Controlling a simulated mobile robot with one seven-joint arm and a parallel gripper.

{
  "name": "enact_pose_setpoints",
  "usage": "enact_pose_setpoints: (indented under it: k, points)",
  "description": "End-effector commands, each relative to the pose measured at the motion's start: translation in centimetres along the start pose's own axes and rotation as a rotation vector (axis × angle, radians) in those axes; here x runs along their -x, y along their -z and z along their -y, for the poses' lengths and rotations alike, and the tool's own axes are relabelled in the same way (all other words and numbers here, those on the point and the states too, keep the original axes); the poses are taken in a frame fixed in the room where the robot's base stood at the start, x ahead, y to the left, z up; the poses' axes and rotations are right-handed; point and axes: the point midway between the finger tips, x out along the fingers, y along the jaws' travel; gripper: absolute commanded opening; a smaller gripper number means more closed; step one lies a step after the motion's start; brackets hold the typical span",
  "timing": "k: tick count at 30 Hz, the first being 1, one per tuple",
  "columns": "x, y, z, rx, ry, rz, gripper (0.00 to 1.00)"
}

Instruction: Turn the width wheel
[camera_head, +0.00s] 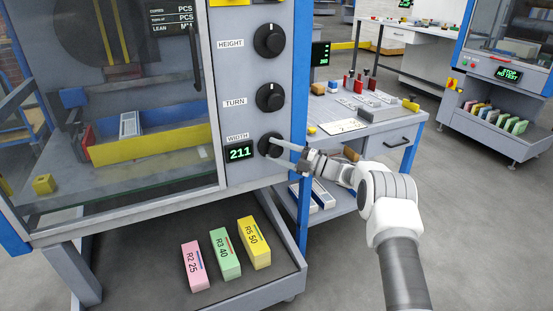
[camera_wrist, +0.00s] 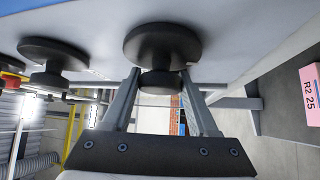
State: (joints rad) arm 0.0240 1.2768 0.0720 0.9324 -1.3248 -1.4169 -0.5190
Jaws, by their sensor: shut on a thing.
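The width wheel (camera_head: 268,145) is a black round knob at the bottom of a column of knobs on the grey machine panel, under the WIDTH label. The green display (camera_head: 240,152) to its left reads 211. My gripper (camera_head: 279,149) reaches it from the right, with its fingers at the wheel. In the wrist view, the wheel (camera_wrist: 164,45) shows as a wide black disc with a smaller grip, and my gripper (camera_wrist: 160,82) has one finger on each side of that grip, shut on it.
The turn knob (camera_head: 270,97) and height knob (camera_head: 269,40) sit above on the same panel. Pink (camera_head: 196,266), green (camera_head: 225,253) and yellow (camera_head: 254,242) blocks lie on the lower shelf. A workbench (camera_head: 370,125) stands close behind my arm on the right.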

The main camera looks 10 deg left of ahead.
Motion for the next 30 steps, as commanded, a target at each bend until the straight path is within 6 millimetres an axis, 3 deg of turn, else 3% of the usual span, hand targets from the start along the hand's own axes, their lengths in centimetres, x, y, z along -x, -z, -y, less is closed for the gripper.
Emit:
enact_pose_setpoints:
  k: [23, 24, 28, 30]
  points:
    - [-0.19, 0.17, 0.04, -0.081, -0.078, -0.004, 0.04]
    - [-0.20, 0.17, 0.05, -0.081, -0.077, -0.004, 0.61]
    - [-0.17, 0.14, 0.03, -0.080, -0.077, -0.003, 0.85]
    - [-0.14, 0.11, 0.02, -0.079, -0.077, -0.002, 0.88]
